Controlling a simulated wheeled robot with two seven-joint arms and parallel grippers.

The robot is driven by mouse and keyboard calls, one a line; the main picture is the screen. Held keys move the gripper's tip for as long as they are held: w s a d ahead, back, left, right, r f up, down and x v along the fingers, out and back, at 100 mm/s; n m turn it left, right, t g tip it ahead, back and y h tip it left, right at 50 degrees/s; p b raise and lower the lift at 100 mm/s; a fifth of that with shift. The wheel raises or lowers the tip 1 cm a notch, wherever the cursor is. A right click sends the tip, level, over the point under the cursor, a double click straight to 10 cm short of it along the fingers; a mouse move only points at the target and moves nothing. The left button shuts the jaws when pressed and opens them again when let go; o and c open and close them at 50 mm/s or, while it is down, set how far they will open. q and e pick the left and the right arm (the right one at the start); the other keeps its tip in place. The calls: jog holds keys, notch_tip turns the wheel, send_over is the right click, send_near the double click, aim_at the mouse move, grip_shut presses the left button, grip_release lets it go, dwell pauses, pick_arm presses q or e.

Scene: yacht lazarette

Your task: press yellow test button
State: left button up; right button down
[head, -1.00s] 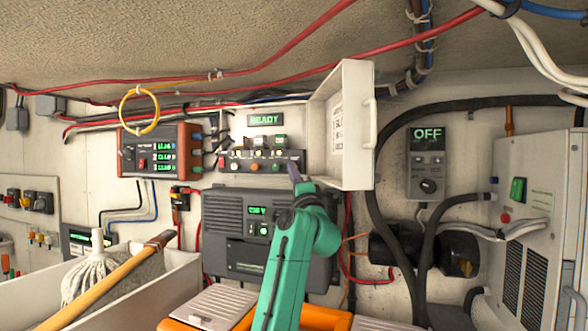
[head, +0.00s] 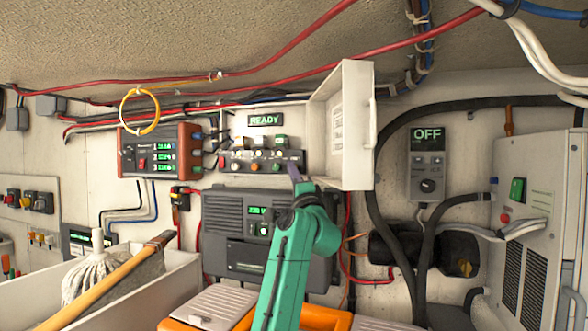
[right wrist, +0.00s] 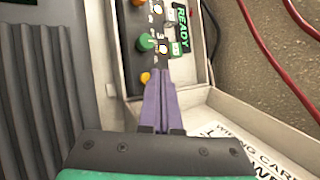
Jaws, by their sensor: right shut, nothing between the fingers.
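A dark control panel (head: 240,156) with coloured buttons is on the back wall under a lit READY display (head: 265,120). In the right wrist view a yellow button (right wrist: 145,78) is at the panel's near end, beside a green button (right wrist: 147,42). In the head view that end is largely hidden behind my right gripper (head: 294,170). My right gripper, with purple fingers, is shut and empty. In the wrist view its fingertips (right wrist: 160,74) are just right of the yellow button; I cannot tell whether they touch. My left gripper is not in view.
An open white cover (head: 350,130) stands out from the wall close right of my gripper. A dark grey unit (head: 225,225) is below the panel. A yellow ring (head: 139,111) hangs at left. Black hoses and a grey cabinet (head: 540,220) are at right.

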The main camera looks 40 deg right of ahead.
jog(key=shift+d, duration=0.1)
jog(key=shift+w+d, duration=0.2)
jog(key=shift+d, duration=0.1)
jog(key=shift+w+d, duration=0.15)
jog(key=shift+d, duration=0.15)
dwell(0.8)
jog(key=shift+a, duration=0.1)
jog(key=shift+s+a, duration=0.35)
jog(key=shift+a, duration=0.25)
jog(key=shift+a, duration=0.1)
jog(key=s+a, duration=0.1)
jog(key=a, duration=0.1)
jog(key=s+a+b, duration=0.1)
jog(key=a, duration=0.1)
jog(key=shift+s+a, duration=0.1)
jog(key=shift+s, duration=0.05)
